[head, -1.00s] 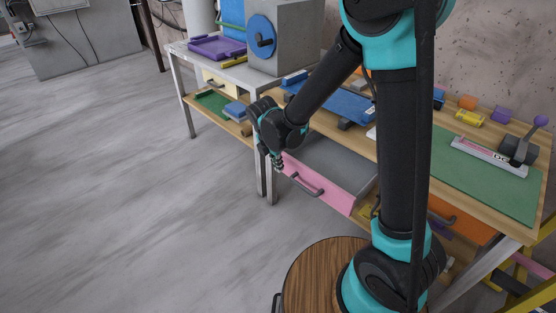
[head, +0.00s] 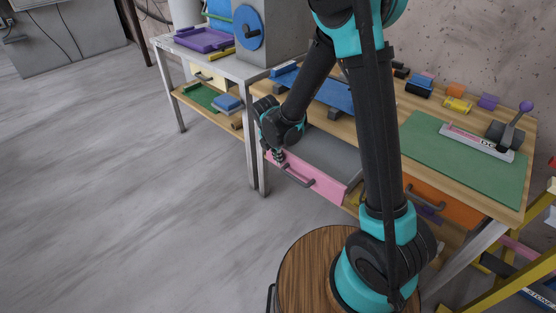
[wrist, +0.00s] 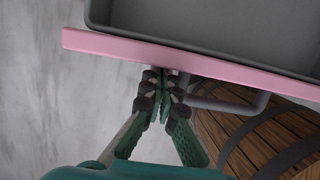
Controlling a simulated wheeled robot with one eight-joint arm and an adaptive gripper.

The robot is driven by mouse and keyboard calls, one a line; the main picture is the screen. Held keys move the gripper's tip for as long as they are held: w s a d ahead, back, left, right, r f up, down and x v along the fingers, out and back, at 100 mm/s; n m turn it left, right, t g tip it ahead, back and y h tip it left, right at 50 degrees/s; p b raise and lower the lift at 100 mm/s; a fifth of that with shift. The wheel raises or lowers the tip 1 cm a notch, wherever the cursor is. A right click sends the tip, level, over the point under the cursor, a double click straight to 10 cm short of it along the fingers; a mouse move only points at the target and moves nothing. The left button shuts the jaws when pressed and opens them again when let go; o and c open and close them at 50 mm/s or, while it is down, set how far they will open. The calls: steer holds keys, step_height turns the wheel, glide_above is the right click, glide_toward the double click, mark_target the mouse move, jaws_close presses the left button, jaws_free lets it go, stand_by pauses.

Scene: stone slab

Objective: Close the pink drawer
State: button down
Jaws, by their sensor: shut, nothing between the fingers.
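The pink drawer (head: 318,183) stands pulled out from under the wooden workbench, its grey tray showing behind the pink front. A dark bar handle (head: 299,178) is fixed to its front. In the wrist view the pink front (wrist: 200,64) runs across the top, with the grey tray (wrist: 230,25) behind it and the handle (wrist: 235,103) to the right. My gripper (head: 279,157) is at the left part of the drawer front. In the wrist view my gripper (wrist: 163,78) is shut and empty, its fingertips at the pink front beside the handle's left end. Whether they touch cannot be told.
An orange drawer (head: 445,205) is under the bench at right. The benchtop holds a green mat (head: 465,160) and small coloured blocks. A metal table (head: 215,60) with a grey box and blue wheel stands at left. A round wooden top (head: 305,265) is near.

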steer(key=shift+w, duration=0.1)
glide_above(309, 146)
steer(key=shift+s+a, duration=0.45)
